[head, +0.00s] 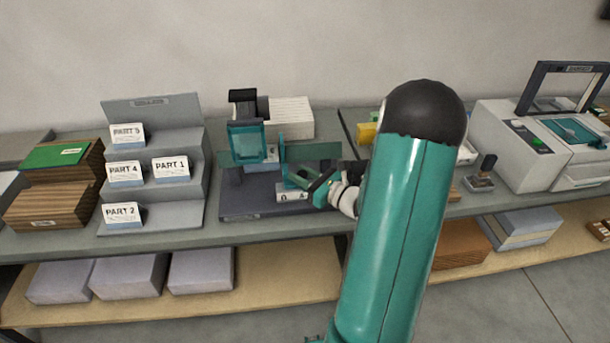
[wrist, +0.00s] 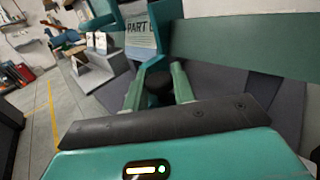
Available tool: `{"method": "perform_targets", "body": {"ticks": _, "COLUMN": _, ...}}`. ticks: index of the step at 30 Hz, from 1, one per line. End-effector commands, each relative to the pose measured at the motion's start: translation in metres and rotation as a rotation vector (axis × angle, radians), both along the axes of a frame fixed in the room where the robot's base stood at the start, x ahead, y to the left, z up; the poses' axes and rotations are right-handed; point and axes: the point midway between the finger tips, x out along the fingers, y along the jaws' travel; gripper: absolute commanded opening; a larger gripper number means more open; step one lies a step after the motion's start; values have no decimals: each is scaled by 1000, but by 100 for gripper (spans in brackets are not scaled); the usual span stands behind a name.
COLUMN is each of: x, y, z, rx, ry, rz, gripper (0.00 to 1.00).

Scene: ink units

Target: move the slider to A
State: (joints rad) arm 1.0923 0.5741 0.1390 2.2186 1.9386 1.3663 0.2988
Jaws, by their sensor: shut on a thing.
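The machine has a dark grey base (head: 245,208), a teal crossbar (head: 312,151) and a teal-framed clear panel (head: 247,142). A white label (head: 291,196) on its front shows a mark like 0 and the letter A. My gripper (head: 303,180) reaches in from the right just above this label. In the wrist view my gripper (wrist: 157,84) has its two green fingers on either side of a dark round knob (wrist: 158,82), which appears to be the slider's, and is shut on it. In the head view my gripper hides the knob, so its position against the letters cannot be read.
A grey stepped stand (head: 186,184) with several PART cards is at left. In the wrist view a PART card (wrist: 140,32) shows behind the knob. A stamp (head: 481,173) and a white machine (head: 516,140) are at right. My teal arm hides part of the counter.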

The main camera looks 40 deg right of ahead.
Motion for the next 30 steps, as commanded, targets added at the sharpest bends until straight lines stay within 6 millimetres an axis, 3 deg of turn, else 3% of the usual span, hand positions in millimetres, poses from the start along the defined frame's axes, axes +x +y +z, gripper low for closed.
{"method": "perform_targets", "body": {"ticks": 8, "x": 4, "y": 7, "z": 0, "rx": 2, "ry": 0, "rz": 2, "gripper": 0}}
{"method": "perform_targets", "body": {"ticks": 9, "x": 4, "y": 7, "z": 0, "rx": 2, "ry": 1, "rz": 2, "gripper": 28}}
{"method": "perform_targets", "body": {"ticks": 12, "x": 4, "y": 7, "z": 0, "rx": 1, "ry": 1, "rz": 2, "gripper": 47}}
{"method": "perform_targets", "body": {"ticks": 23, "x": 0, "y": 5, "z": 0, "rx": 0, "ry": 1, "rz": 1, "gripper": 47}}
{"method": "perform_targets", "body": {"ticks": 30, "x": -37, "y": -2, "z": 0, "rx": 0, "ry": 2, "rz": -2, "gripper": 47}}
